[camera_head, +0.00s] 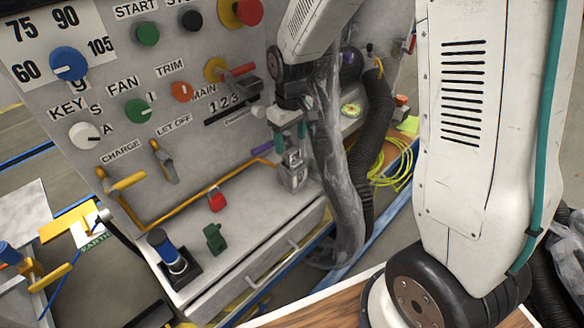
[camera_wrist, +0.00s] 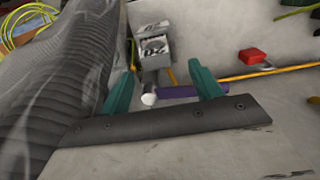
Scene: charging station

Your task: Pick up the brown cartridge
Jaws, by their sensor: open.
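I cannot make out a brown cartridge in either view. My gripper (camera_head: 289,132) has its teal fingers spread, with nothing seen between them. It points down toward the back of the grey shelf below the panel. A grey box with a printed label (camera_head: 292,172) stands on the shelf just below it. In the wrist view, my gripper (camera_wrist: 164,72) has the labelled box (camera_wrist: 153,48) beyond its fingers, nearer the left finger. A purple bar (camera_wrist: 190,91) and a small white knob show between and behind the fingers. The grey hose-like sleeve covers the left of the wrist view.
The control panel with knobs and levers rises behind. Yellow cable (camera_head: 395,165) is coiled at right.

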